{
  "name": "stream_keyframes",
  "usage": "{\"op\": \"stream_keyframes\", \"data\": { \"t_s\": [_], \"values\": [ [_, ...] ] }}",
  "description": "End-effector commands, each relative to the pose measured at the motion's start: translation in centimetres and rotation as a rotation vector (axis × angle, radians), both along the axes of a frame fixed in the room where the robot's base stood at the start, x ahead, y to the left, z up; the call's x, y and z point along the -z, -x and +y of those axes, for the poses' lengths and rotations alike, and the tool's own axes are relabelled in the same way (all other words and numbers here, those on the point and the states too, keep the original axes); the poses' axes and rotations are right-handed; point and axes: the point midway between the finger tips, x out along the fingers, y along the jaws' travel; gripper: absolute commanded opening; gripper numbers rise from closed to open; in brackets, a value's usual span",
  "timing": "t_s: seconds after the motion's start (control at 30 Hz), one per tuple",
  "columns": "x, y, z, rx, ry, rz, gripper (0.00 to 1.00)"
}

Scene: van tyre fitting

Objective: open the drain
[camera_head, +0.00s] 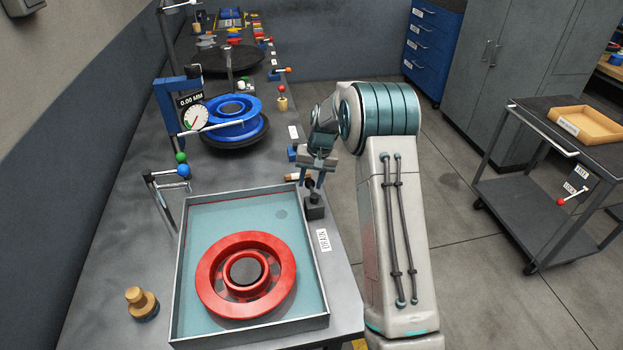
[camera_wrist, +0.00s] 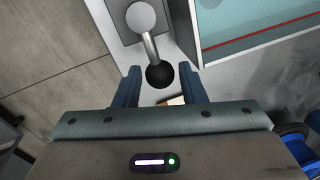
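The drain lever stands on a dark block (camera_head: 315,210) at the right side of the water tank (camera_head: 183,265), behind the DRAIN label (camera_head: 324,240). In the wrist view the lever has a grey pivot ball (camera_wrist: 141,17), a metal rod and a black knob (camera_wrist: 160,76). My gripper (camera_head: 312,181) is above the block, pointing down. In the wrist view my gripper (camera_wrist: 160,70) is open, with the black knob between its fingertips and a gap on each side. The tank holds blue-green water and a red wheel (camera_head: 215,275). A dark round spot (camera_head: 281,214) shows on its floor.
A blue wheel (camera_head: 235,107) on a dark disc and a dial gauge (camera_head: 194,115) stand behind the tank. A thin metal stand with green and blue balls (camera_head: 183,171) is at its left. A brass piece (camera_head: 141,301) stands front left. A trolley (camera_head: 540,180) is at the right.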

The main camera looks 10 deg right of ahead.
Motion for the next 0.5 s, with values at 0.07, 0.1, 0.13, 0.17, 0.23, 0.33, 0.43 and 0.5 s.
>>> {"op": "stream_keyframes", "data": {
  "t_s": [0.07, 0.1, 0.13, 0.17, 0.23, 0.33, 0.43, 0.5],
  "values": [
    [0.05, -0.01, 0.03, 0.000, 0.000, 0.000, 0.37],
    [0.05, -0.01, 0.03, 0.000, 0.000, 0.000, 0.37],
    [0.04, -0.01, 0.03, 0.000, 0.000, 0.000, 0.37],
    [0.04, -0.01, 0.03, 0.000, 0.000, 0.000, 0.37],
    [0.03, 0.00, 0.02, 0.000, 0.000, 0.000, 0.32],
    [0.01, 0.00, 0.01, 0.000, 0.000, 0.000, 0.04],
    [0.00, 0.00, 0.02, 0.000, 0.000, 0.000, 0.00],
    [0.00, 0.00, 0.00, 0.002, 0.000, -0.001, 0.00]
  ]
}}
